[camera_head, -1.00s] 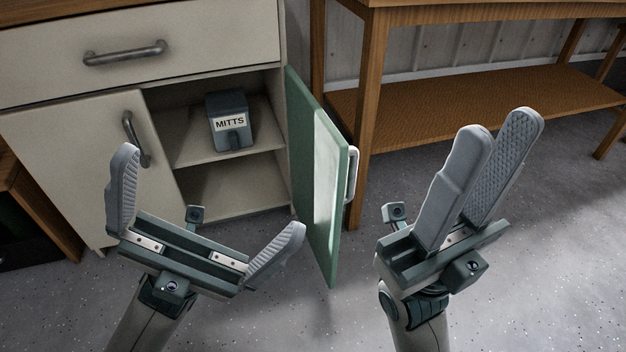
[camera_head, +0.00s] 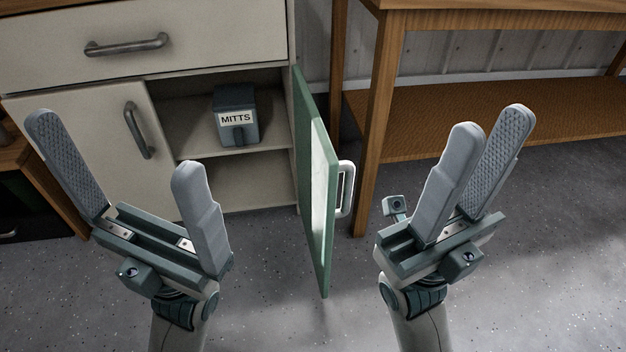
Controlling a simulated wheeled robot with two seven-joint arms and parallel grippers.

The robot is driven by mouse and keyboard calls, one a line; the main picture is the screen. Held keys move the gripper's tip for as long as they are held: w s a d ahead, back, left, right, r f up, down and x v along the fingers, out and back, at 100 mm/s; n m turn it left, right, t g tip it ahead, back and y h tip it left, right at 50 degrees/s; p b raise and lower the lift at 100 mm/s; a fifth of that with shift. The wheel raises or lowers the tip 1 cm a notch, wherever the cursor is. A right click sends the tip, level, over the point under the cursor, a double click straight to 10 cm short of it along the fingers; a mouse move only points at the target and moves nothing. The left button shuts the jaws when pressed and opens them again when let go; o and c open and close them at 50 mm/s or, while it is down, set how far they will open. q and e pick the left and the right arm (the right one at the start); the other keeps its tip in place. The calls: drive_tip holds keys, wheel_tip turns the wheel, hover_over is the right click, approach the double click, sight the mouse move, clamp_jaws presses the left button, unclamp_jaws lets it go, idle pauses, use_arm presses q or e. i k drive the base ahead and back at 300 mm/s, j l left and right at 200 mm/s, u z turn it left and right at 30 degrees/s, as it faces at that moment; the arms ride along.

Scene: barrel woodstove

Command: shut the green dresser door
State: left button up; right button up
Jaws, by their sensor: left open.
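The green dresser door (camera_head: 308,160) stands wide open, swung out from the right side of the cream dresser (camera_head: 60,38). Its white handle (camera_head: 345,189) is on the door's right-facing side. My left gripper (camera_head: 115,140) is open and empty, in front of the dresser and left of the door. My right gripper (camera_head: 488,132) is to the right of the door and apart from it. Its two fingers are close together, with a narrow gap seeming to show between them and nothing visible held.
A dark box labelled MITTS (camera_head: 236,117) sits on the shelf inside the open compartment. A closed cream door (camera_head: 95,135) is on the left. A wooden table with a lower shelf (camera_head: 500,115) stands at the right. Grey floor is clear in front.

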sight(318, 166)
drive_tip(key=i+l+u, duration=0.15)
drive_tip(key=l+u, duration=0.25)
drive_tip(key=l, duration=0.35)
drive_tip(key=l+u, duration=0.45)
drive_tip(key=l, duration=0.3)
